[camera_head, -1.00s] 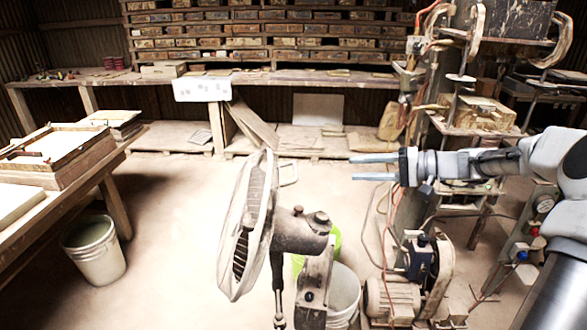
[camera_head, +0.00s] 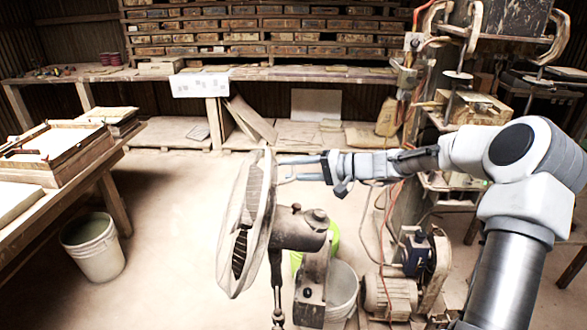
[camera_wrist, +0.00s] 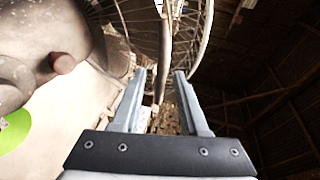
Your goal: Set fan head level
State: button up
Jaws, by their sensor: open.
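The fan head (camera_head: 245,225) is a round wire cage with a dark motor housing (camera_head: 300,229) behind it, in the middle of the head view. Its cage faces left and leans slightly from vertical. My gripper (camera_head: 280,169) is open, its fingers pointing left at the upper back edge of the cage. In the wrist view the cage (camera_wrist: 203,35) spans the top, and a thin upright bar of the fan shows between and beyond my open fingers (camera_wrist: 158,85). The motor housing (camera_wrist: 40,45) is at left with a round knob (camera_wrist: 62,61). I cannot tell whether my fingers touch the cage.
A white bucket (camera_head: 342,290) and a green bucket stand behind the fan. A tile press with a motor (camera_head: 390,298) and hoses is right of it. A bench (camera_head: 60,215) with a white bucket (camera_head: 93,247) is at left. Open floor lies between bench and fan.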

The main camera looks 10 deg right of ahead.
grip_shut()
dwell(1.5)
